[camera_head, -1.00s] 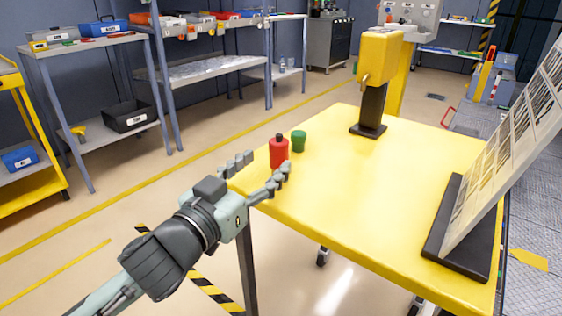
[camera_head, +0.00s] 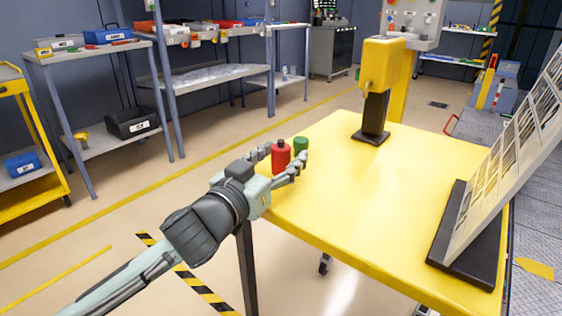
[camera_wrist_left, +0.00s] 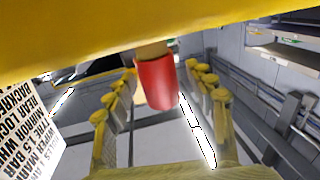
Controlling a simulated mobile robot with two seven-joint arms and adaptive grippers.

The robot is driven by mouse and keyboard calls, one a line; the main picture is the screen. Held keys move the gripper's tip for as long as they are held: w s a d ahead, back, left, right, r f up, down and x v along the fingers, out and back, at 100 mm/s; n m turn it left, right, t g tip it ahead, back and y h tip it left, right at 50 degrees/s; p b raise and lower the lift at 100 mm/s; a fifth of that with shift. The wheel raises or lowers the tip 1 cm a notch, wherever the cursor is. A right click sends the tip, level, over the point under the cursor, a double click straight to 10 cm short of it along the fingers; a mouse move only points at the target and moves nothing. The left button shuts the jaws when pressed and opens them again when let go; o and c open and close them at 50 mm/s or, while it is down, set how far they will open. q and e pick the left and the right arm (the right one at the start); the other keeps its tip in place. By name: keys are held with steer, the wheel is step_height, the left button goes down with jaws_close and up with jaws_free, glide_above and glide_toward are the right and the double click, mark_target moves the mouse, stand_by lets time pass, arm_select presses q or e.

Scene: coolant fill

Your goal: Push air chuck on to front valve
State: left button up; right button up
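My left gripper (camera_head: 275,164) reaches over the near left edge of the yellow table. Its fingers are spread, one on each side of a red bottle (camera_head: 281,155) with a dark cap that stands upright near that edge. In the left wrist view the red bottle (camera_wrist_left: 157,82) sits between the two open fingers (camera_wrist_left: 160,108), with a visible gap on both sides. A green cup-like object (camera_head: 301,145) stands just behind and right of the bottle. I cannot make out an air chuck or a front valve. My right gripper is not in view.
The yellow table (camera_head: 370,205) is mostly bare. A yellow device on a black stand (camera_head: 377,90) stands at its back, and a slanted panel on a dark base (camera_head: 470,240) at its right. Shelves with bins (camera_head: 200,75) line the back left wall.

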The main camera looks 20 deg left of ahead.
arm_select(q)
jaws_close()
